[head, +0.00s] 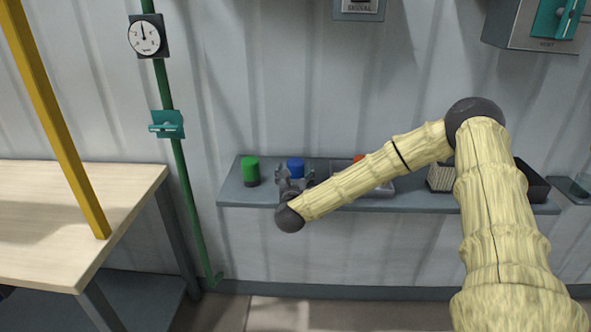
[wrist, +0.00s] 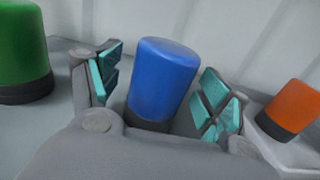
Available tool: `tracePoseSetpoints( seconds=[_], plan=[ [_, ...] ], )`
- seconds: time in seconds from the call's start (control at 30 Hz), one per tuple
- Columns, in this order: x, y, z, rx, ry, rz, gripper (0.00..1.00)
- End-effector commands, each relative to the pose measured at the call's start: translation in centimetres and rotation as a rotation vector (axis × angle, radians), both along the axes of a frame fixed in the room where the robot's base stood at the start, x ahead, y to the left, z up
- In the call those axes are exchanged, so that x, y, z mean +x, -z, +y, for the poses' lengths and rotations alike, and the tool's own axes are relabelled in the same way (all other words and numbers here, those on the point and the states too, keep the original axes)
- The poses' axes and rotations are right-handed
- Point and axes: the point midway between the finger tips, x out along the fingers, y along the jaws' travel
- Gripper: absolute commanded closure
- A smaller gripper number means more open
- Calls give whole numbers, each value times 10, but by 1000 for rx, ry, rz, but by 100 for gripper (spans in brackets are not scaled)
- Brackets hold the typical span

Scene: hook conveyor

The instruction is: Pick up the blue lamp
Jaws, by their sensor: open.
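The blue lamp (head: 296,166) stands on a grey wall shelf, a blue cylinder-like cap on a dark base. In the wrist view the blue lamp (wrist: 162,80) is between the two teal-padded fingers of my gripper (wrist: 160,92), which is open. A gap shows between the lamp and each finger. In the head view my gripper (head: 294,182) is just in front of the lamp and hides its lower part. The lamp's base is partly hidden by the gripper body in the wrist view.
A green lamp (head: 251,170) stands left of the blue one. An orange lamp (wrist: 290,108) sits in a pale tray on the right. The shelf (head: 232,192) is backed by a corrugated wall. A wooden table (head: 120,190) and green pipe (head: 183,185) are at left.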

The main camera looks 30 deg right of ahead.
Motion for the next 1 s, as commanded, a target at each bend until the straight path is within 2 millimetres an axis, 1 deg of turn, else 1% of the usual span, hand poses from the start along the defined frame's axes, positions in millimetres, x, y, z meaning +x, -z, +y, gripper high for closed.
tracePoseSetpoints(
  seconds=[0.13, 0.37, 0.4, 0.47, 0.6, 0.67, 0.73, 0.77, 1.0],
  plan=[
    [8, 0, -6, -1, 1, 1, 22],
    [9, 1, -6, 0, 0, 0, 22],
    [9, 1, -6, 0, 0, 0, 26],
    [9, 1, -6, 0, 0, 0, 37],
    [9, 1, -6, 0, 0, 0, 62],
    [9, 1, -6, 0, 0, 0, 73],
    [9, 0, -6, 0, 0, 0, 75],
    [9, 0, -6, 0, 0, 0, 79],
    [9, -1, -6, 0, 0, -1, 79]
  ],
)
